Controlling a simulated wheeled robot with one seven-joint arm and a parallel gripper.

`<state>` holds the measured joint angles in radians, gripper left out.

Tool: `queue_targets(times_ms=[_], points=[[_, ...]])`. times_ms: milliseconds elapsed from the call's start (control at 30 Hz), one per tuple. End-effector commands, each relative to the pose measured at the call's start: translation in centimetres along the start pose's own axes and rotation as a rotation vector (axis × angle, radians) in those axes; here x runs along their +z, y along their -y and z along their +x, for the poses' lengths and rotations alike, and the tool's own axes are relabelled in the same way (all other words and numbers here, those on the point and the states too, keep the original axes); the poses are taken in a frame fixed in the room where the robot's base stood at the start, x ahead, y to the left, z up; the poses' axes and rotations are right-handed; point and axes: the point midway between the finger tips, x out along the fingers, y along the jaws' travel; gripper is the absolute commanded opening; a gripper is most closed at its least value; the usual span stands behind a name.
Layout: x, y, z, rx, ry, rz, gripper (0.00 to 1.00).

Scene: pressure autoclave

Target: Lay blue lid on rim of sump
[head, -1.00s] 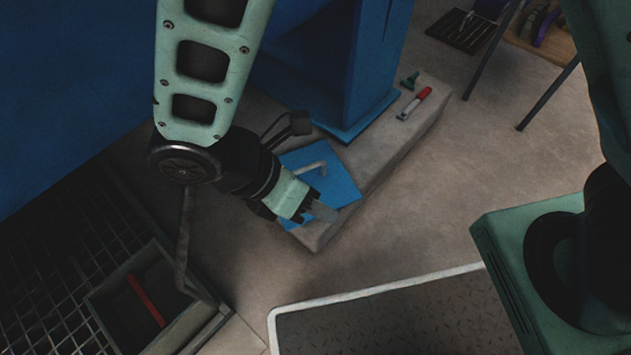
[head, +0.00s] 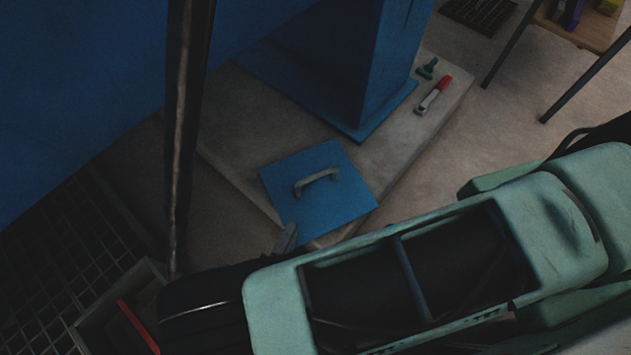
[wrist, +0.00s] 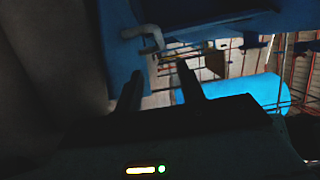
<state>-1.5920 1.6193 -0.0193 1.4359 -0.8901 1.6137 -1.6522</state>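The blue lid (head: 340,205) is a flat square plate with a pale bar handle (head: 316,179). It lies flat on the grey plinth by the blue column. In the wrist view the handle (wrist: 147,38) shows beyond the fingers against blue, which seems to be the lid (wrist: 125,58). The sump (head: 92,325) is a grey box at the lower left, with a red bar (head: 137,326) in it; my arm hides much of it. My gripper (wrist: 160,68) has its fingers apart with nothing clearly between them. In the head view only a fingertip (head: 287,238) shows, by the lid's near corner.
The blue column (head: 345,70) rises behind the lid. Dark floor grating (head: 45,250) is at left. A table with legs stands upper right.

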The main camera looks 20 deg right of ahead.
Motion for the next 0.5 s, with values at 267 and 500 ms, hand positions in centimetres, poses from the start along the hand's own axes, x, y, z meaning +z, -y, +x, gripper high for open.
queue_targets(times_ms=[267, 500], points=[[-0.1, -0.3, 5.9, 0.000, -0.006, -0.001, 0.39], [0.0, -0.2, 9.9, 0.003, -0.006, 0.002, 0.39]])
